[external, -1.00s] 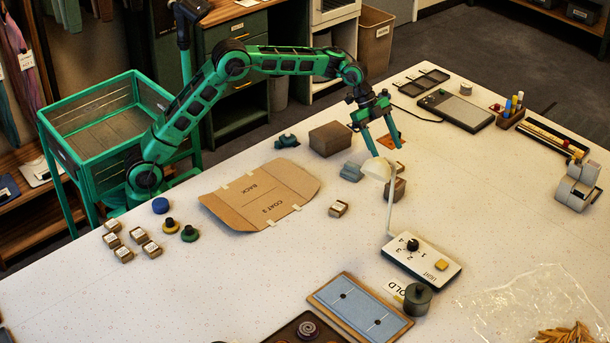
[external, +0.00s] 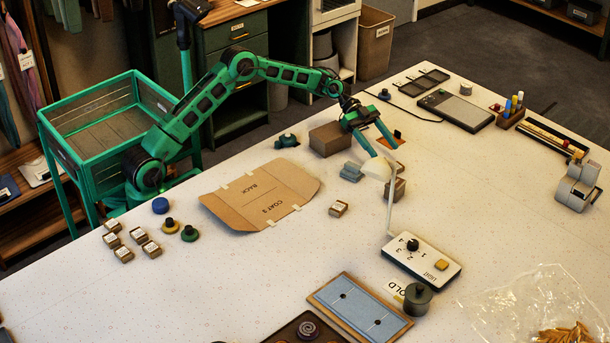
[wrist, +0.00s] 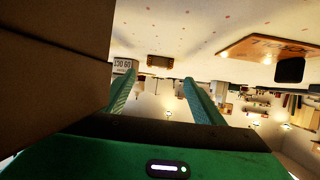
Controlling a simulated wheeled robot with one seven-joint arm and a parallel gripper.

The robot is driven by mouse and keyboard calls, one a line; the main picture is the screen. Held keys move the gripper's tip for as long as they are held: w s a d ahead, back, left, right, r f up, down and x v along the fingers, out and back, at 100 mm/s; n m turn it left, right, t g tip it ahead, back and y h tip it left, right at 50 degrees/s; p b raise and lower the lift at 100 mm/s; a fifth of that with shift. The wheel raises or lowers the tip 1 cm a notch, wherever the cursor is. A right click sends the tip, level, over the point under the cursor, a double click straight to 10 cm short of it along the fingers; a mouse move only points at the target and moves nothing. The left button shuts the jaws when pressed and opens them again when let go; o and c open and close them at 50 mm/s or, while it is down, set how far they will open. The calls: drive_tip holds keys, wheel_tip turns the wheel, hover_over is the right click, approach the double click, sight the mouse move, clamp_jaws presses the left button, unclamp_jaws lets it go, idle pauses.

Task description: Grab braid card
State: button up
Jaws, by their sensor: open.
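My gripper (external: 386,152) is open and low over the far middle of the table, its fingers slanting down to the right. In the wrist view the two green fingers (wrist: 158,82) are apart with nothing held between them. A small brown ribbed piece (wrist: 159,61) shows beyond the gap between the fingertips; it may be the braid card, but I cannot tell for sure. A small block with a printed label (wrist: 123,66) shows at the left fingertip. In the external view the lamp head and my fingers partly hide this area.
A brown box (external: 329,138) stands left of my gripper and fills the wrist view's left side. Blue-grey blocks (external: 352,172) and a white lamp (external: 390,215) are close by. An orange plate (wrist: 255,46) with a black piece lies to the right.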

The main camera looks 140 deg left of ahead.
drive_tip(key=shift+x, duration=3.5)
drive_tip(key=shift+d, duration=0.1)
drive_tip(key=c, duration=1.1)
